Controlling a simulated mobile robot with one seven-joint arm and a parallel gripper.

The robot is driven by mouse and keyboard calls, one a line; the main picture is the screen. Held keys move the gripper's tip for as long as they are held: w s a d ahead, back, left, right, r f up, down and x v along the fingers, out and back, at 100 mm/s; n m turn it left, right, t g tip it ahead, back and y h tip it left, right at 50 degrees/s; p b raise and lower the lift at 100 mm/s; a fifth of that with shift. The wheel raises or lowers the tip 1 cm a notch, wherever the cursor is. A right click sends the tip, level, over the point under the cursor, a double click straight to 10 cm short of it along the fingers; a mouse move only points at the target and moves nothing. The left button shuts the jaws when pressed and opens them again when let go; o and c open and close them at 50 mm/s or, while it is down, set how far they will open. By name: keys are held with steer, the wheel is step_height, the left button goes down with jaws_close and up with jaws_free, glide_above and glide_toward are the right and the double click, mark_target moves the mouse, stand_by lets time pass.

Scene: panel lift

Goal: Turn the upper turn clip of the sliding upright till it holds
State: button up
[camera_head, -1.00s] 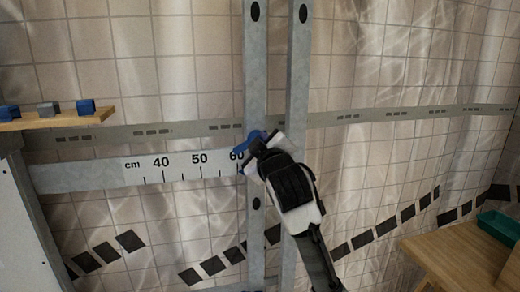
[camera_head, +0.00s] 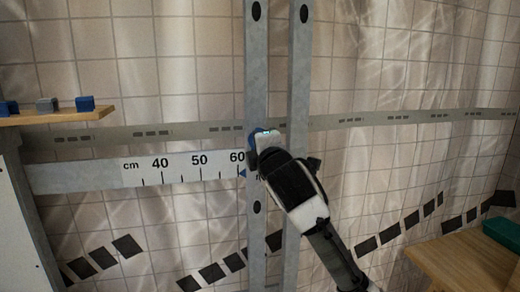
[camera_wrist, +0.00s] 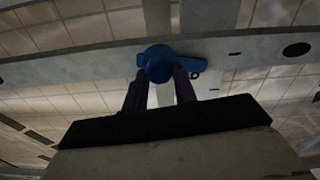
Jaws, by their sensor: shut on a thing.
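The sliding upright (camera_head: 257,90) is a grey metal bar with dark oval holes, standing by the 60 mark of the scale. The blue upper turn clip (camera_head: 252,138) is on it at the height of the perforated rail, mostly hidden by my gripper (camera_head: 264,142). In the wrist view the clip (camera_wrist: 157,60) shows a round hub with a short lobe to the right, lying along the upright (camera_wrist: 255,48). My gripper (camera_wrist: 158,88) is shut on the clip, with one dark finger on each side of it.
A second grey upright (camera_head: 299,70) stands just right. The perforated rail (camera_head: 350,119) and the centimetre scale (camera_head: 85,174) run across the tiled wall. A wooden shelf (camera_head: 60,118) with small blocks is at left; a wooden table (camera_head: 465,265) with a green tray (camera_head: 503,232) is at lower right.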

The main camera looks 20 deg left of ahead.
steer(key=shift+n, duration=1.1)
steer(key=o, duration=1)
steer(key=shift+c, duration=0.2)
steer(key=b+v, duration=0.3)
steer(key=v, duration=1.1)
